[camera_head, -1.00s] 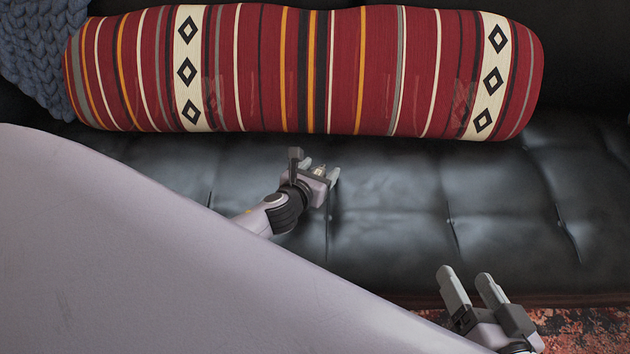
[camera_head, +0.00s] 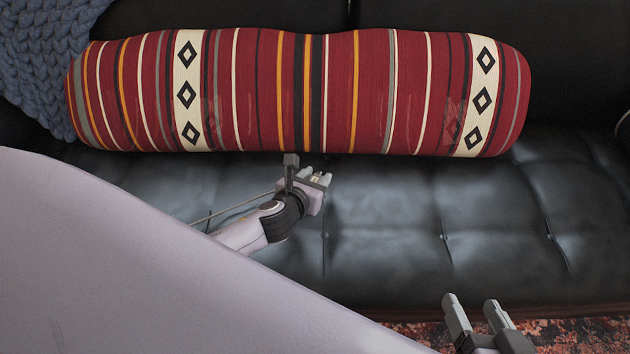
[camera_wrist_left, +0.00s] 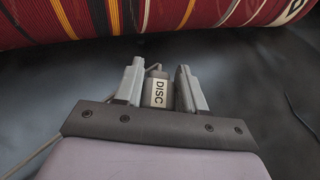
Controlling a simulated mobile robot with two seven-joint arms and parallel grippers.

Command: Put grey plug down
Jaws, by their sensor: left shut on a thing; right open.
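The grey plug (camera_wrist_left: 156,73) carries a pale label reading DISC. In the left wrist view it sits between the two fingers of my left gripper (camera_wrist_left: 159,76), which is shut on it. In the head view, my left gripper (camera_head: 318,177) is over the black seat, just in front of the striped bolster, and the plug (camera_head: 315,179) is small and partly hidden between its fingers. A thin grey cable (camera_head: 233,206) runs off to the left. My right gripper (camera_head: 474,318) is open and empty at the lower right, near the seat's front edge.
The black tufted leather seat (camera_head: 400,220) is clear to the right of my left gripper. A red striped bolster (camera_head: 340,90) lies along the back. A blue knitted throw (camera_head: 40,45) hangs at upper left. A patterned red rug (camera_head: 580,332) shows below the seat.

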